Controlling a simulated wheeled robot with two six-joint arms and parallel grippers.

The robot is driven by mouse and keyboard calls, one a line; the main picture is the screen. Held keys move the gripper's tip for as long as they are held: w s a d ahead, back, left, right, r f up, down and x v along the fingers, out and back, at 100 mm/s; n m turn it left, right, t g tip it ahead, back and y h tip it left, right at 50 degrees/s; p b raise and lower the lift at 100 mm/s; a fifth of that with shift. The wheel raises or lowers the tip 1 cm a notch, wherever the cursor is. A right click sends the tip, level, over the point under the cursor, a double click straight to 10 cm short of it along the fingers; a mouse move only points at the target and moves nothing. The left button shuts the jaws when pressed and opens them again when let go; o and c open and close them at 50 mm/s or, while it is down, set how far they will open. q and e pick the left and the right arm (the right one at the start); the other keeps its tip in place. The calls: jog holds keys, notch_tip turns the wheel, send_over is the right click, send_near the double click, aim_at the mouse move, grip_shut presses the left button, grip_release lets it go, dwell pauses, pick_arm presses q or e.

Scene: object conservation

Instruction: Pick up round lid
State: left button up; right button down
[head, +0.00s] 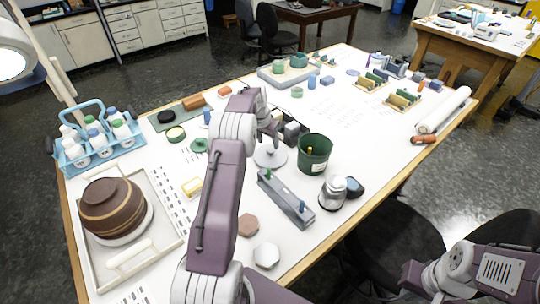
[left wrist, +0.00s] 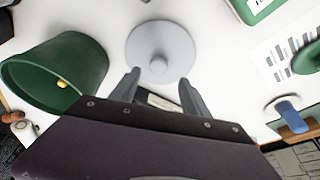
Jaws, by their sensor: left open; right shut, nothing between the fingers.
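The round lid (head: 270,156) is a flat light-grey disc with a small knob on top. It lies on the white table, left of a dark green pot. It also shows in the left wrist view (left wrist: 161,50), just beyond my fingertips, with its knob nearest them. My left gripper (left wrist: 158,80) is open and empty, with its two fingers apart. In the head view my left gripper (head: 274,128) is just behind the lid, partly hidden by its own arm. My right gripper (head: 392,282) is low at the right, off the table's front edge, shut and empty.
The green pot (head: 316,160) stands close to the lid and also shows in the left wrist view (left wrist: 62,70). A grey block with pegs (head: 286,200) and a glass jar (head: 332,192) are nearer the front edge. A brown pot (head: 112,207) sits on a tray at left.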

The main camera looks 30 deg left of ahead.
aim_at(271, 150)
pick_arm(q)
jog(key=shift+f+p, duration=0.35)
jog(key=shift+f, duration=0.05)
jog(key=x, duration=0.1)
jog(key=p+x, duration=0.1)
jog(key=x, duration=0.1)
jog(key=shift+d+f, duration=0.25)
jog(key=shift+d, duration=0.05)
jog(key=shift+w+a+f, duration=0.1)
jog(key=shift+f, duration=0.2)
jog(key=shift+r, duration=0.1)
grip_shut()
